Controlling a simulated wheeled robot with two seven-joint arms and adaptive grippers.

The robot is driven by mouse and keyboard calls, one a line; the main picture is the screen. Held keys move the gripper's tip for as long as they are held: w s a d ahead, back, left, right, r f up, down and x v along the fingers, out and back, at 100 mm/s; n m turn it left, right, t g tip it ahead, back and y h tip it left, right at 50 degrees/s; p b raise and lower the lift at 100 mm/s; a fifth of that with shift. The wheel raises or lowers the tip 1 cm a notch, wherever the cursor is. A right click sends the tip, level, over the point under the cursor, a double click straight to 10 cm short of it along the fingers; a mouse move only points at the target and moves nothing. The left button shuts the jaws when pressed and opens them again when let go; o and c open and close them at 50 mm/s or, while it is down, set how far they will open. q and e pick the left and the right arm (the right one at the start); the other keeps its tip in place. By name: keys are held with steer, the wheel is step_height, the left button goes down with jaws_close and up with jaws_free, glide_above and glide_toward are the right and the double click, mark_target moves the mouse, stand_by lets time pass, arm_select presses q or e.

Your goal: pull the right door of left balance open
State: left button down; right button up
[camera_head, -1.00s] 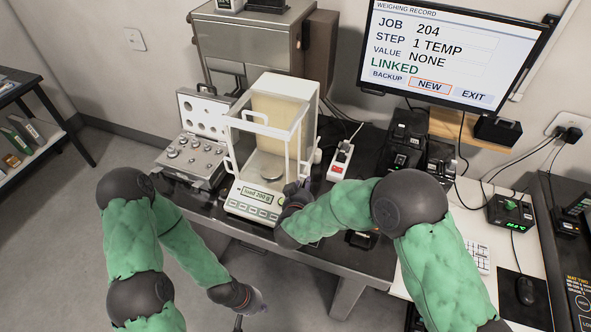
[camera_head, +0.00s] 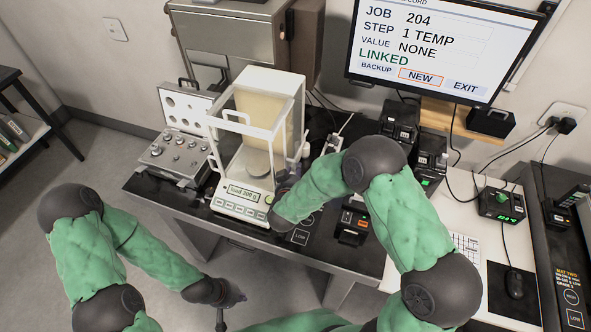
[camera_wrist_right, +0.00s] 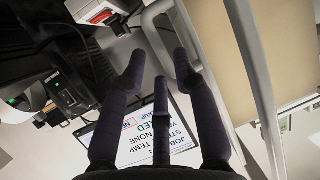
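The left balance (camera_head: 243,194) is a white weighing unit with a tall clear draft shield and a lit display, standing on the dark table. Its right door (camera_head: 296,125) is on the shield's right side; I cannot tell whether it has slid at all. My right gripper (camera_head: 287,183) is beside that side, partly hidden by my forearm. In the right wrist view its dark fingers (camera_wrist_right: 158,64) are spread, with the pale door handle (camera_wrist_right: 153,32) between and beyond them; firm contact is not clear. My left gripper (camera_head: 232,308) hangs low in front of the table, fingers apart and empty.
An open weight case (camera_head: 180,157) stands left of the balance. A power strip (camera_head: 331,146) and a small dark device (camera_head: 352,228) lie to its right. A monitor (camera_head: 445,50) hangs behind on the right. The floor on the left is clear.

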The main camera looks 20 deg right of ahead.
steer(key=shift+x, duration=1.3)
steer(key=shift+c, duration=0.3)
jaws_close()
steer(key=w+d+b, duration=0.1)
steer(key=w+d, duration=0.3)
steer(key=w, duration=0.2)
steer(key=shift+w+d, duration=0.1)
steer(key=shift+d, duration=0.05)
steer(key=shift+o, duration=0.3)
jaws_free()
